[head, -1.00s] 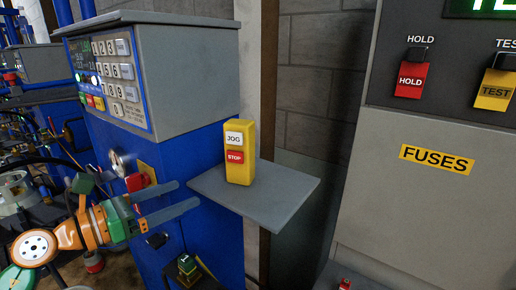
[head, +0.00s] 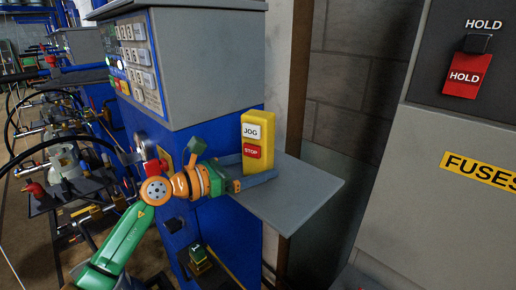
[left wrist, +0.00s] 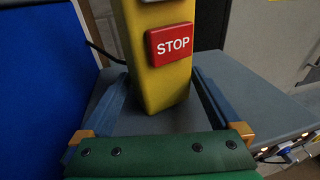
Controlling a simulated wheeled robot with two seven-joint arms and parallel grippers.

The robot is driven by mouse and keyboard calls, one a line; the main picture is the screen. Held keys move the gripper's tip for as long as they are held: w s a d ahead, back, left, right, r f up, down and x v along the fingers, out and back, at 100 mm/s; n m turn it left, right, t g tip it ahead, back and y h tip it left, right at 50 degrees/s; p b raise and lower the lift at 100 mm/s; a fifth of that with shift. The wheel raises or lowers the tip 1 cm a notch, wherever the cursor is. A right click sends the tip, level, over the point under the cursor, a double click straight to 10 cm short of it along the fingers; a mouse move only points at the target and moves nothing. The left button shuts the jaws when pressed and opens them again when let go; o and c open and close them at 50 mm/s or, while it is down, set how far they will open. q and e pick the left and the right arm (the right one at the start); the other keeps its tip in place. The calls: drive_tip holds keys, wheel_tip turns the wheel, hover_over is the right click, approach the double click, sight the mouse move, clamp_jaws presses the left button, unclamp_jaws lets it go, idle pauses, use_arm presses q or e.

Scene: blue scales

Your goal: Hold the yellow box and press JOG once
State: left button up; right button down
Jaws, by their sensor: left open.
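The yellow box (head: 258,166) stands upright on a grey shelf (head: 300,193). Its front has a white JOG button (head: 251,132) above a red STOP button (head: 252,152). My left gripper (head: 255,173) is at the lower part of the box, its fingers open on either side of it. In the left wrist view the yellow box (left wrist: 160,85) stands between the two blue-grey fingers, with gaps on both sides. The STOP button (left wrist: 171,44) shows there. JOG is mostly cut off at the top. My right gripper is not in view.
A blue cabinet with a grey keypad unit (head: 205,65) stands behind and left of the shelf. A grey panel with a red HOLD switch (head: 467,76) and a FUSES label (head: 482,170) is at the right. The shelf's right part is clear.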

use_arm(q)
drive_tip(key=shift+s+a+r, duration=0.1)
drive_tip(key=shift+a, duration=0.05)
drive_tip(key=c, duration=0.6)
idle(1.6)
